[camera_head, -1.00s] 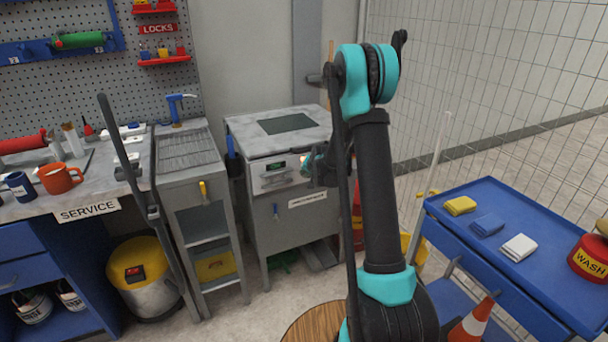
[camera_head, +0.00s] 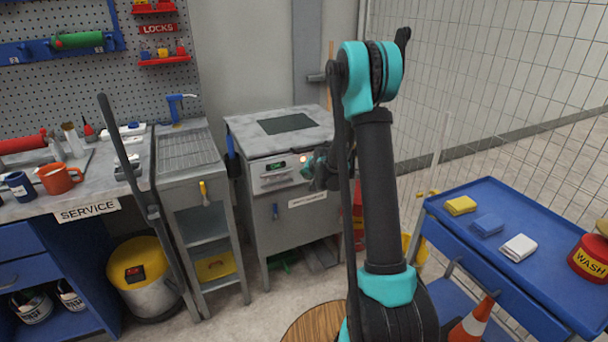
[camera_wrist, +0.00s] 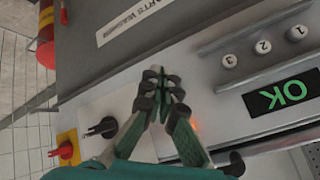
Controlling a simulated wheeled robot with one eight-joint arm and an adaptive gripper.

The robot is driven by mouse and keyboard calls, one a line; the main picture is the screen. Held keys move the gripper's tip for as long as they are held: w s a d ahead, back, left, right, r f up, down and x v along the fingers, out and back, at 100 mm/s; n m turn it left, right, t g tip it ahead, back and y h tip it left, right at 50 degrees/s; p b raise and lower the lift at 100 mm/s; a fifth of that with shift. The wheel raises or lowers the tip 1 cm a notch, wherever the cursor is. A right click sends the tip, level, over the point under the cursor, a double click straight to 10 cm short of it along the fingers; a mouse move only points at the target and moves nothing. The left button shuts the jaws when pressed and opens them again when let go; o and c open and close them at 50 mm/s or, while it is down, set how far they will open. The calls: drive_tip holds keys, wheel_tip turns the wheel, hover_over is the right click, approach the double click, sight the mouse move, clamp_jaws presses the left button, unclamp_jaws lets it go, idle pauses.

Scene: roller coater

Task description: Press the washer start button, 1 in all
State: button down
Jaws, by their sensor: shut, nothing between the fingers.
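The parts washer (camera_head: 295,215) is a grey cabinet with a light top, right of the sink stand. Its front panel carries a green display (camera_head: 276,166), which reads OK upside down in the wrist view (camera_wrist: 282,93). A lit, pale orange button (camera_head: 303,158) shows at the panel's right end. My gripper (camera_head: 308,172) is beside and just below that button. In the wrist view my shut, empty gripper (camera_wrist: 162,80) is over the panel, with an orange glow beside its fingers. The button itself is mostly hidden there, and I cannot tell whether the fingers touch the panel.
Numbered knobs (camera_wrist: 264,47) and a bar handle sit near the display. A black knob (camera_wrist: 104,128) and a red knob on yellow (camera_wrist: 65,151) are at the panel's other end. A blue cart (camera_head: 545,215) stands right, with a cone (camera_head: 473,322). A mesh fence rises behind.

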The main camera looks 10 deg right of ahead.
drive_tip(key=shift+s+d, duration=0.25)
drive_tip(key=shift+s, duration=0.55)
drive_tip(key=shift+s+d, duration=0.3)
drive_tip(key=shift+s, duration=0.5)
drive_tip(key=shift+s+d, duration=0.25)
drive_tip(key=shift+s, duration=0.55)
